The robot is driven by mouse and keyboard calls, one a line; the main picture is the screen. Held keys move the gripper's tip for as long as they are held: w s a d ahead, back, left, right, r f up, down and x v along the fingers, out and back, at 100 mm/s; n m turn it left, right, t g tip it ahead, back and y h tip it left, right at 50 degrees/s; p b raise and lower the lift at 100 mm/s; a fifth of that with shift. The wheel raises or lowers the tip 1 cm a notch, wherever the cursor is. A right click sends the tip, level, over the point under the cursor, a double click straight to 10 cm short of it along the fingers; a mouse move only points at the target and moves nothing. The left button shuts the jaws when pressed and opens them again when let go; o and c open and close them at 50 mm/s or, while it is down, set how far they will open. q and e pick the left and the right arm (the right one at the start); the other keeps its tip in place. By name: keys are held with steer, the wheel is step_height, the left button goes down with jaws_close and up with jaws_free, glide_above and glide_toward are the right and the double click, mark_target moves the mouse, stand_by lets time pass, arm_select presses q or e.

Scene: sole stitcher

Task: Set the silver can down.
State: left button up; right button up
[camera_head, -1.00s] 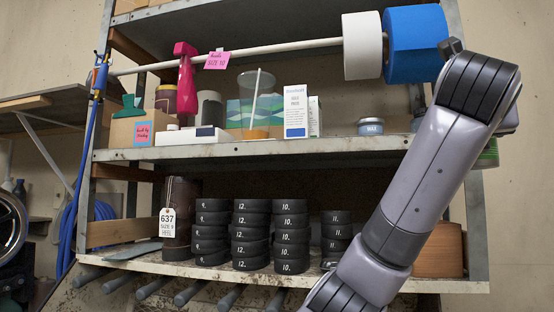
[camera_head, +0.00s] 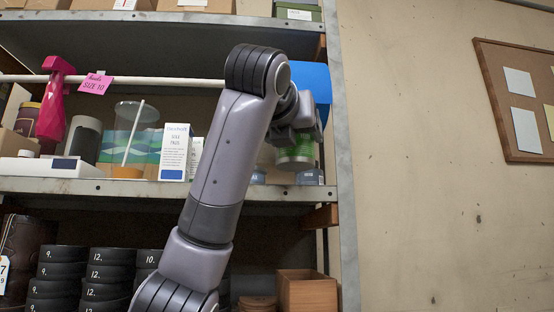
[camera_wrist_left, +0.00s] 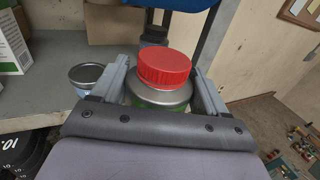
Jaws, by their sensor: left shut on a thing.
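The silver can (camera_wrist_left: 165,80) has a red lid, a silver shoulder and a green label. My left gripper (camera_wrist_left: 163,92) is shut around its sides in the left wrist view. In the head view the green can (camera_head: 296,154) shows below my left gripper (camera_head: 296,137), at the right end of the middle shelf (camera_head: 120,187). It looks upright. Its base is hidden in the wrist view, and I cannot tell whether it touches the shelf. My right gripper is not in view.
A small open-topped tin (camera_wrist_left: 86,74) stands left of the can in the wrist view. A white and green box (camera_wrist_left: 12,45) is further left. The shelf post (camera_head: 346,170) rises just right of the can.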

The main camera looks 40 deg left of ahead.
arm_select(q)
steer(key=w+a, duration=0.2)
steer(key=w+a+p, duration=0.1)
steer(key=w+a, duration=0.1)
steer(key=a, duration=0.1)
steer(key=shift+w+a+r, duration=0.1)
steer(key=shift+w+a, duration=0.2)
steer(key=shift+a, duration=0.05)
steer(key=w+a+p, duration=0.1)
steer(key=w+a, duration=0.1)
steer(key=a, duration=0.1)
steer(key=shift+w+a+r+p, duration=0.1)
steer(key=shift+w+a+p, duration=0.05)
steer(key=shift+w+p, duration=0.2)
steer(key=shift+w+a+f, duration=0.1)
steer(key=shift+a+f, duration=0.05)
steer(key=shift+f, duration=0.7)
steer(key=shift+f, duration=0.2)
steer(key=o, duration=1.3)
steer(key=shift+c, duration=0.2)
